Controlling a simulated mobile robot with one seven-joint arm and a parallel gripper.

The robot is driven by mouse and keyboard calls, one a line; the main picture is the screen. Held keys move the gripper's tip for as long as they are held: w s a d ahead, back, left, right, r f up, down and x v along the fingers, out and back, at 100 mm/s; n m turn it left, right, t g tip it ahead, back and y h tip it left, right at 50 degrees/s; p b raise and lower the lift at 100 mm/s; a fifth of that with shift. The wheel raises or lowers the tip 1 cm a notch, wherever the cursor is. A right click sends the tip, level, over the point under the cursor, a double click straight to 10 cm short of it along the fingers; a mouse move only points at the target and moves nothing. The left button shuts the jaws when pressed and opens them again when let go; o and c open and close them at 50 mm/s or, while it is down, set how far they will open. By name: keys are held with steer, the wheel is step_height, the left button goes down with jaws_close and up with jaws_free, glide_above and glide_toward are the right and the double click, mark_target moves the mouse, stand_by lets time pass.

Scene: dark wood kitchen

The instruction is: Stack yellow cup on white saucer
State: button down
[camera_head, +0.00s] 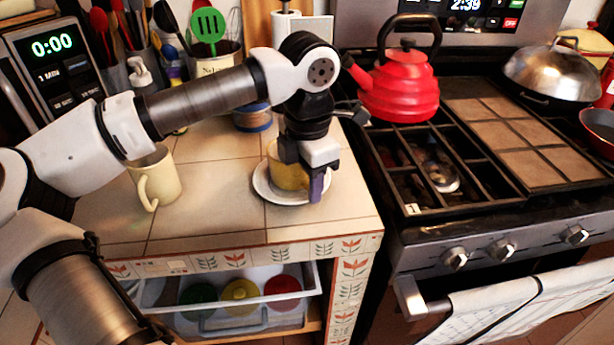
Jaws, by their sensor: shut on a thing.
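The yellow cup (284,175) is at the white saucer (262,187) on the tiled counter, toward the counter's right side. The cup looks upright and within the saucer's rim; I cannot tell whether its base touches the saucer. My gripper (317,187) is at the cup's right side, shut on it. The gripper and wrist hide the cup's right part and part of its top.
A pale yellow mug (157,180) stands on the counter at left. A red kettle (400,90) sits on the stove at right. Utensil holders and a blue-banded jar (252,118) stand behind. An open drawer (225,300) is below. Bare tiles lie left of the saucer.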

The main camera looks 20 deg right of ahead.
steer(key=shift+f+b, duration=0.25)
steer(key=shift+b, duration=0.1)
steer(key=c, duration=0.8)
jaws_free()
steer(key=shift+r+p, duration=0.4)
steer(key=shift+r, duration=0.15)
step_height(320, 180, up, 12)
steer(key=shift+s+f, duration=0.1)
steer(key=shift+f, duration=0.15)
steer(key=shift+s, duration=0.1)
